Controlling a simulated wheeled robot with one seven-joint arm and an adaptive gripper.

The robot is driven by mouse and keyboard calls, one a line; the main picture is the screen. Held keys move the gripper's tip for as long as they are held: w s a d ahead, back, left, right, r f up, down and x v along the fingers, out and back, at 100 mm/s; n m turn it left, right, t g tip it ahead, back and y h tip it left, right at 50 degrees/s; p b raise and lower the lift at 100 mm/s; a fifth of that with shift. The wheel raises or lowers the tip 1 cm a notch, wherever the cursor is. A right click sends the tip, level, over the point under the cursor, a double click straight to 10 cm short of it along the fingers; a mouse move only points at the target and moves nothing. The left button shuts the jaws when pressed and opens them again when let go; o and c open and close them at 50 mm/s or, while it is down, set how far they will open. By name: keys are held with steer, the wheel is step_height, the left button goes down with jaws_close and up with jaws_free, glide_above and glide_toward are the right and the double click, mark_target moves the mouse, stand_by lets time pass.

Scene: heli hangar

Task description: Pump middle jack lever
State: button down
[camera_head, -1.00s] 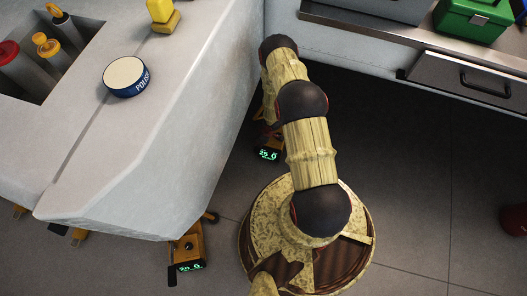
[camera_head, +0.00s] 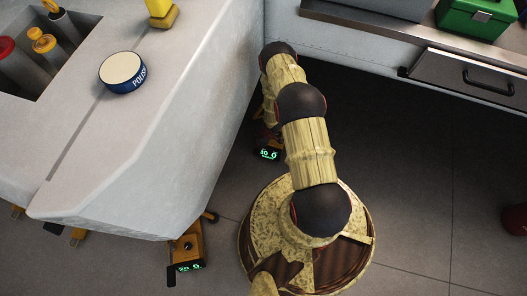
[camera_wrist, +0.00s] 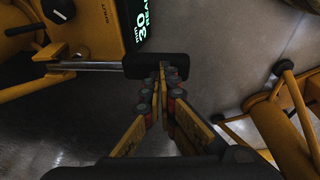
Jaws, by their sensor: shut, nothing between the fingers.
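The middle jack (camera_head: 268,147) is yellow-orange with a green lit display and stands on the floor beside the grey bench, partly behind my arm. In the wrist view the jack body (camera_wrist: 85,30) fills the top left, and its display (camera_wrist: 138,22) reads 30. Its lever (camera_wrist: 90,66) is a metal rod running right to a black grip (camera_wrist: 155,62). My gripper (camera_wrist: 163,75) is shut and empty, its fingertips at the black grip's lower edge. I cannot tell whether they touch it. The head view hides my gripper.
Another yellow jack (camera_head: 187,250) with a lit display stands nearer, under the bench corner. Yellow jack parts (camera_wrist: 285,125) also show at the right of the wrist view. A grey bench (camera_head: 150,130) with a polish tin (camera_head: 122,71) lies left. Dark floor at right is mostly open.

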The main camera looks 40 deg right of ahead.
steer(key=shift+f, duration=2.05)
steer(key=shift+r+p, duration=2.35)
steer(key=shift+r, duration=1.75)
step_height(320, 180, down, 6)
steer(key=b, duration=0.4)
steer(key=shift+b, duration=0.4)
steer(key=shift+f, duration=1.1)
steer(key=shift+r+p, duration=2.45)
steer(key=shift+r, duration=1.65)
steer(key=shift+f, duration=0.15)
